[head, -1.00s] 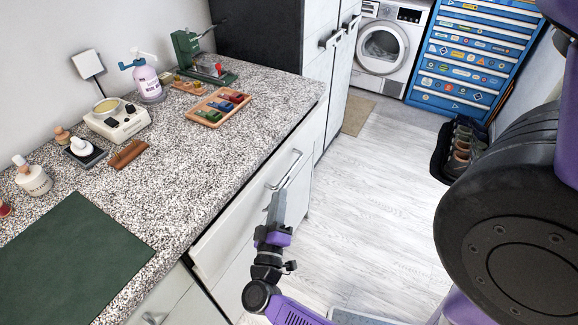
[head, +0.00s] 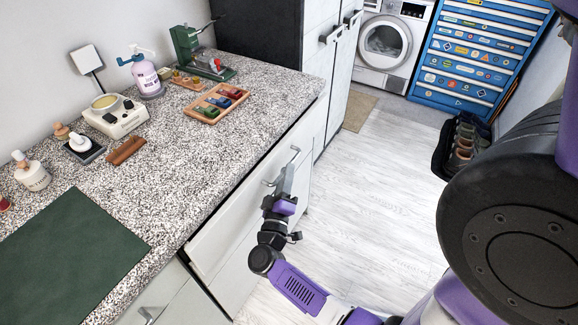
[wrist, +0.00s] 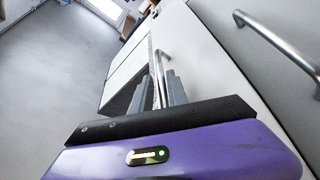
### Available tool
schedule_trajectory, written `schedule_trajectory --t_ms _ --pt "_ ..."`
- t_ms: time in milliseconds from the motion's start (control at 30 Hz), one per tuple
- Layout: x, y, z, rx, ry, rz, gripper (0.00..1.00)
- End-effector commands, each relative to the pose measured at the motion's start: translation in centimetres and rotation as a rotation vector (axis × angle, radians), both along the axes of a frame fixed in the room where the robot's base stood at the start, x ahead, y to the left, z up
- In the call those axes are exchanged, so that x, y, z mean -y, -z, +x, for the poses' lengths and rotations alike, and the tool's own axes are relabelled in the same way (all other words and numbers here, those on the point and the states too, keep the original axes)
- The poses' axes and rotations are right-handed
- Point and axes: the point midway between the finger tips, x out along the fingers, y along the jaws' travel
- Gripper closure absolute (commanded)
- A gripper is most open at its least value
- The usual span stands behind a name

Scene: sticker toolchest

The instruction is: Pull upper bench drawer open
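The upper bench drawer (head: 236,220) has a pale front just under the granite counter. A dark gap shows along its top edge. Its bar handle (head: 296,149) is silver and partly hidden by my gripper (head: 288,178), which is at the handle in the head view. In the wrist view, the two grey fingers of my gripper (wrist: 158,92) lie either side of the handle bar (wrist: 163,57). Whether they press on it is unclear.
The granite counter (head: 190,160) holds a green mat (head: 70,255), a tray of coloured blocks (head: 214,103) and bottles. Another bar handle (wrist: 282,48) shows at right in the wrist view. The pale floor (head: 375,200) beside the bench is clear.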

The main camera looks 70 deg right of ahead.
Motion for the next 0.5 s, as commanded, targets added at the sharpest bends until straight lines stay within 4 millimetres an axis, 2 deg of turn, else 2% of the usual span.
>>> schedule_trajectory --t_ms 200,467,500 --pt "1.7 -0.4 0.1 0.000 0.000 0.000 0.80" --pt "1.8 -0.4 0.2 0.000 0.000 0.000 0.80" --pt "1.8 -0.4 0.2 0.000 0.000 0.000 0.84"
